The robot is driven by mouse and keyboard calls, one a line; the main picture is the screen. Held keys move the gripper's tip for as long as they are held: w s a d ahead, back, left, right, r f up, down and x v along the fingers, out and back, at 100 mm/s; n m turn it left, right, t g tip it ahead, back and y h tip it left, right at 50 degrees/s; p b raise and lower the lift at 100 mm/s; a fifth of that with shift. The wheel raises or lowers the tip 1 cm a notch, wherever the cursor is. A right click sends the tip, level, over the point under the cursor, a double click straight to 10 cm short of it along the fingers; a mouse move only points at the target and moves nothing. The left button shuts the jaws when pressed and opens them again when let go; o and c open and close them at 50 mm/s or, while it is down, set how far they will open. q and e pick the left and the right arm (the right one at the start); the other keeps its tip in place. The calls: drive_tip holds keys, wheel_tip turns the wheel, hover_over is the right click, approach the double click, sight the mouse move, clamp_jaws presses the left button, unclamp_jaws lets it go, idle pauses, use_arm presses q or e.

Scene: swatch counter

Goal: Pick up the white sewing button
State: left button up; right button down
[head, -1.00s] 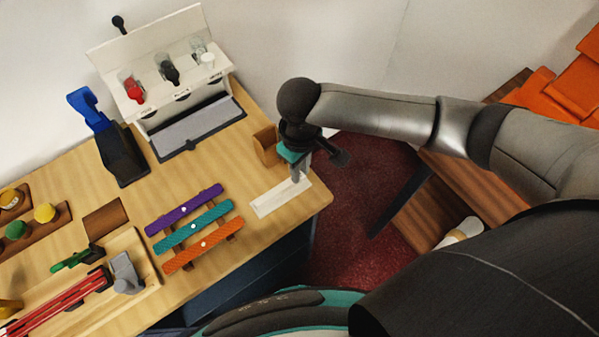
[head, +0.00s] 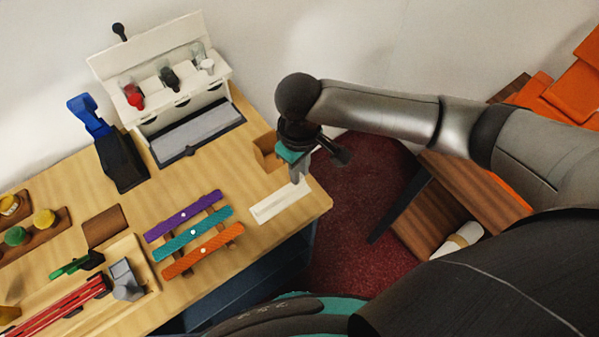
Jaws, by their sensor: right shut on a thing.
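My right gripper (head: 298,179) points down at the far end of a shallow white tray (head: 272,207) near the counter's right corner. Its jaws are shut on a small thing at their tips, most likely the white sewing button. The fingers and the small scale hide that thing, so I cannot make out its shape or whether it touches the tray. Small white dots show on the purple strip (head: 182,217), the teal strip (head: 193,234) and the orange strip (head: 203,252). My left gripper is not in view.
A small brown box (head: 267,152) stands just behind my right gripper. A white dispenser rack (head: 160,82) and a black holder with a blue handle (head: 121,160) stand at the back. A wooden tray (head: 126,250) lies at left. The counter's right edge is close.

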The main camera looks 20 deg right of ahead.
wheel_tip(320, 180, up, 18)
drive_tip(key=p, duration=0.3)
idle(0.3)
